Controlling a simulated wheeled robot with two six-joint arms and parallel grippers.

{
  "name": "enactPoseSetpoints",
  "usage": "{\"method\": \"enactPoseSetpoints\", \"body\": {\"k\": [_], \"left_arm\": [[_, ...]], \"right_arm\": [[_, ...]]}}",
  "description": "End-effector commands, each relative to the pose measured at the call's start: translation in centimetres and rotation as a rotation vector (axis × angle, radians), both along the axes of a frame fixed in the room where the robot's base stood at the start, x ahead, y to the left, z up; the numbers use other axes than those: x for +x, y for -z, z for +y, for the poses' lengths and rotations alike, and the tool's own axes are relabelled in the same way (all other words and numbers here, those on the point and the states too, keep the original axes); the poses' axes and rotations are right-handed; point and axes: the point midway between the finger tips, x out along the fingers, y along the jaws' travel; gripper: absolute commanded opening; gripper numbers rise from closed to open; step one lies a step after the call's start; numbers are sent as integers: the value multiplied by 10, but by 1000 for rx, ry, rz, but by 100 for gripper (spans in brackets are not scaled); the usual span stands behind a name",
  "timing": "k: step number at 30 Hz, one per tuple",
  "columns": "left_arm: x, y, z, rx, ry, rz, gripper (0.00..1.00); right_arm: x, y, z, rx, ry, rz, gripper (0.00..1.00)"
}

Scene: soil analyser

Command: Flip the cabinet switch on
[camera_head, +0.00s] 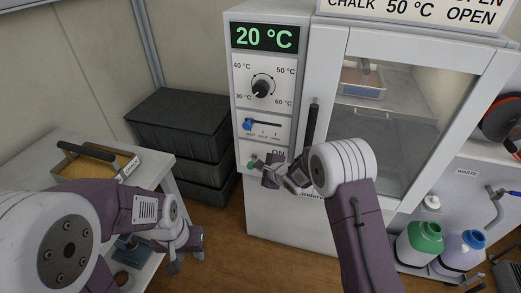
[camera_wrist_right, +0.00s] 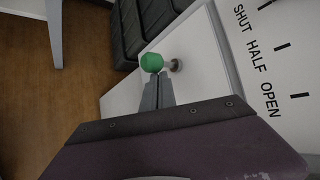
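The cabinet (camera_head: 284,205) has a switch with a green knob (camera_head: 252,164) low on its front panel, beside an ON label. In the right wrist view the green knob (camera_wrist_right: 151,62) sits on a short metal stem. My right gripper (camera_head: 268,166) is at the switch, partly covering it and the label in the head view. In the wrist view its fingers (camera_wrist_right: 157,90) are together, tips right by the knob; whether they touch it I cannot tell. My left gripper (camera_head: 186,258) is open and empty, low at the left, away from the cabinet.
Above the switch are a blue-knobbed slider (camera_head: 248,125), a dial (camera_head: 262,87) and a 20 °C display (camera_head: 265,37). A vertical door handle (camera_head: 311,122) is just right. Black crates (camera_head: 180,130) stand left; a tray (camera_head: 100,165) is on the side table. Bottles (camera_head: 420,240) stand right.

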Motion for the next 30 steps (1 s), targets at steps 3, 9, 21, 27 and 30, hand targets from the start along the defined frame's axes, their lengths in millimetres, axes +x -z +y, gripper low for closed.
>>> {"method": "enactPoseSetpoints", "body": {"k": [3,9,21,27,30], "left_arm": [[0,-42,0,0,0,0,40],[0,-63,0,0,0,1,40],[0,-81,0,0,0,1,40],[0,-83,0,0,0,1,40],[0,-83,0,0,0,1,40]], "right_arm": [[-1,-14,1,-1,-1,1,0],[1,-15,0,-1,-2,-2,0],[4,-18,-1,-1,-1,-5,0],[4,-18,-1,-2,-1,-5,0],[4,-18,-1,-2,-1,-5,0]]}}
